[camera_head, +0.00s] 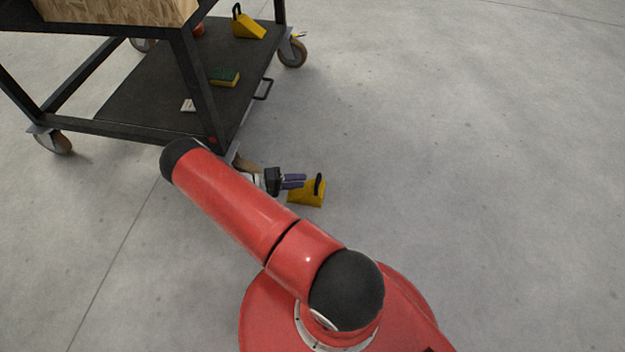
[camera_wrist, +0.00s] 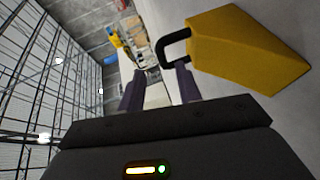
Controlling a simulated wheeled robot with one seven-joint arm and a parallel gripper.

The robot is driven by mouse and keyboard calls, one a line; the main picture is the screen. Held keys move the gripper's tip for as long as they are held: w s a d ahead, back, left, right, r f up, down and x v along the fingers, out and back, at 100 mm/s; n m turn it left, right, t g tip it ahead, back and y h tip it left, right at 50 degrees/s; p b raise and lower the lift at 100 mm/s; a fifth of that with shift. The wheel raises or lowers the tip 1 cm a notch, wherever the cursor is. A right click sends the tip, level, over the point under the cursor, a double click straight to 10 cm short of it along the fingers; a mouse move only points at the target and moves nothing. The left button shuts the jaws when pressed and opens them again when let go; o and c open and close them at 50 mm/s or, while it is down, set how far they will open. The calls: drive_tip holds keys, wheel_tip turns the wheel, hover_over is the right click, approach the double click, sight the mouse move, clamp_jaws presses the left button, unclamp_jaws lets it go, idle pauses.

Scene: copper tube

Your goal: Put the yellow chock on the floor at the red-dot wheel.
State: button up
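A yellow chock (camera_head: 308,194) with a black loop handle stands on the floor, a little right of the cart's near corner. A red dot (camera_head: 212,140) marks that corner of the cart frame. The wheel (camera_head: 243,163) below it is mostly hidden by my arm and gripper. My gripper (camera_head: 303,181) is low, at the chock's handle side. In the wrist view the two fingers of my gripper (camera_wrist: 160,72) are apart. The chock (camera_wrist: 250,50) lies right of them, its handle close to the right fingertip; I cannot tell whether they touch.
The dark cart (camera_head: 140,97) fills the upper left. Its lower shelf holds a second yellow chock (camera_head: 247,24), a green-and-yellow sponge (camera_head: 224,77) and a small white item (camera_head: 188,105). A wooden box (camera_head: 120,10) is on top. The floor to the right is clear.

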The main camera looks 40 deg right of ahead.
drive_tip(key=a+r+n+t+y, duration=0.15)
drive_tip(key=a+r+y, duration=0.4)
drive_tip(key=r, duration=0.95)
drive_tip(key=a+r+m+t+y, duration=0.1)
drive_tip(key=a+r+t+y, duration=0.35)
drive_tip(key=r, duration=1.05)
drive_tip(key=s+a+r+n+t+y, duration=0.2)
drive_tip(key=s+a+r+t, duration=0.1)
drive_tip(key=s+r, duration=0.4)
drive_tip(key=s+a+r+n+t+y, duration=0.2)
drive_tip(key=s+a+r, duration=0.3)
drive_tip(key=s+r, duration=0.3)
drive_tip(key=s+n+t, duration=0.1)
drive_tip(key=s, duration=0.2)
drive_tip(key=shift+s+a+t, duration=0.25)
drive_tip(key=shift+t, duration=0.05)
drive_tip(key=shift+n, duration=0.25)
wheel_tip(320, 180, up, 9)
drive_tip(key=p, duration=0.8)
drive_tip(key=shift+f+p, duration=0.15)
drive_tip(key=shift+p, duration=0.2)
